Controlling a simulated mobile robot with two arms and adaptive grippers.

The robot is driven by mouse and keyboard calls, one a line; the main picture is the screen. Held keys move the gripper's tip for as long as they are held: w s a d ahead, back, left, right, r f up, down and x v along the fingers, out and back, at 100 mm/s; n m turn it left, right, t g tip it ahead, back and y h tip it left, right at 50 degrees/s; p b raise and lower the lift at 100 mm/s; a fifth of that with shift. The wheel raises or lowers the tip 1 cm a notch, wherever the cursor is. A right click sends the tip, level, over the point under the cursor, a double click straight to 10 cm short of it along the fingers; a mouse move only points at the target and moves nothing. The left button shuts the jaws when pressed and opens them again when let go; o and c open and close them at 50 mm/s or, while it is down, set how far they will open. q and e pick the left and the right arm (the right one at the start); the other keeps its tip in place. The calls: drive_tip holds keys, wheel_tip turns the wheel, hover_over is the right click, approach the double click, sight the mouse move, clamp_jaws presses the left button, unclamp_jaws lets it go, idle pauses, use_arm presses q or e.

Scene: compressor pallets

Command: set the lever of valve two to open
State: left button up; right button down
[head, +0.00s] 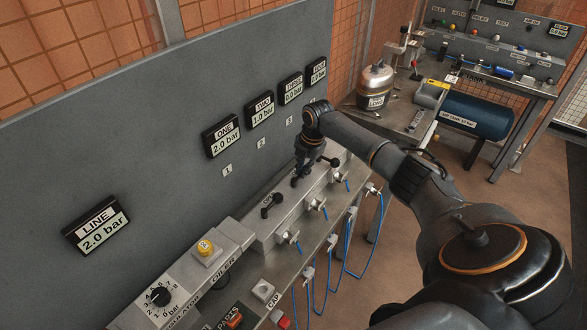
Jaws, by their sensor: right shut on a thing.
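My right gripper (300,175) reaches down over the grey valve block (257,233) on the bench and is shut on the second dark lever in the row, which is mostly hidden by the fingers. The valve one lever (271,204) is black and uncovered, nearer the front. Another black lever (331,162) shows just beyond the gripper. The gauge TWO (261,110) on the grey panel reads 1.0 bar. The gauge ONE (222,136) reads 2.0 bar. My left gripper is not in view.
The LINE gauge (97,224) reads 2.0 bar. Blue hoses (371,258) hang from the bench edge. A second bench with a blue tank (478,117) stands at the back right.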

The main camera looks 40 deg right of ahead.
drive_tip(key=shift+d, duration=0.25)
drive_tip(key=c, duration=1.4)
unclamp_jaws()
drive_tip(key=shift+d+f, duration=0.1)
drive_tip(key=r, duration=0.4)
drive_tip(key=s+r, duration=0.1)
drive_tip(key=r, duration=0.3)
drive_tip(key=s+r, duration=0.1)
drive_tip(key=r, duration=0.2)
drive_tip(key=shift+s+d+r, duration=0.1)
drive_tip(key=shift+d+r, duration=0.2)
drive_tip(key=shift+r, duration=0.1)
